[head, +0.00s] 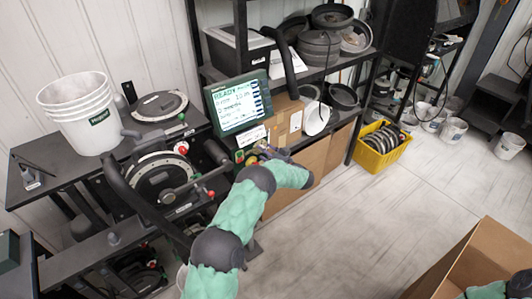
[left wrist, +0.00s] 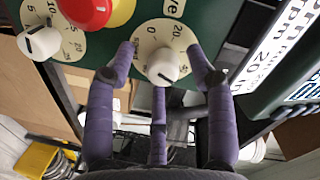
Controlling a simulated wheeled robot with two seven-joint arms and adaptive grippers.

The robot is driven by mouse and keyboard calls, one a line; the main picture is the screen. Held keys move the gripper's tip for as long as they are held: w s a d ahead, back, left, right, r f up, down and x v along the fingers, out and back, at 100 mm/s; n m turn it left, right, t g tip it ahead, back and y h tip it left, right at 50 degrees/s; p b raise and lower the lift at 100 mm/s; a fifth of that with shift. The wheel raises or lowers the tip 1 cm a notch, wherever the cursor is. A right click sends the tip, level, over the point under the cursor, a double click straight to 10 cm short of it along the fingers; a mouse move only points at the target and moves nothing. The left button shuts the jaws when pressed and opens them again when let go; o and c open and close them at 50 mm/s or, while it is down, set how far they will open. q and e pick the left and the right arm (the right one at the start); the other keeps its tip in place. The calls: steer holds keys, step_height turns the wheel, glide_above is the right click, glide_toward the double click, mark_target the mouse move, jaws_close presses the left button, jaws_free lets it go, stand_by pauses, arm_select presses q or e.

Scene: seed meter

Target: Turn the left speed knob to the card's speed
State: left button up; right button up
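The white speed knob (left wrist: 162,68) sits on a cream dial with printed numbers on a dark green panel (left wrist: 222,22). My left gripper (left wrist: 161,57) has its purple fingers spread around this knob, with gaps on both sides; the third finger is below it in the picture. A second white knob (left wrist: 42,43) on its own dial is to the left, outside the fingers. A printed card (left wrist: 268,58) is at the right, its text partly cut off. In the head view my left gripper (head: 264,151) is at the panel below the screen, and the knobs are too small to read. My right gripper is out of view.
A red button (left wrist: 88,10) on a yellow base is between the two knobs. A lit screen (head: 240,102) stands above the panel. The seed meter machine (head: 160,178) is to the left, cardboard boxes (head: 312,160) to the right. A yellow crate (head: 381,158) stands on the floor.

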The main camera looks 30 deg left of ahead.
arm_select(q)
steer(key=v, duration=1.2)
stand_by(0.3)
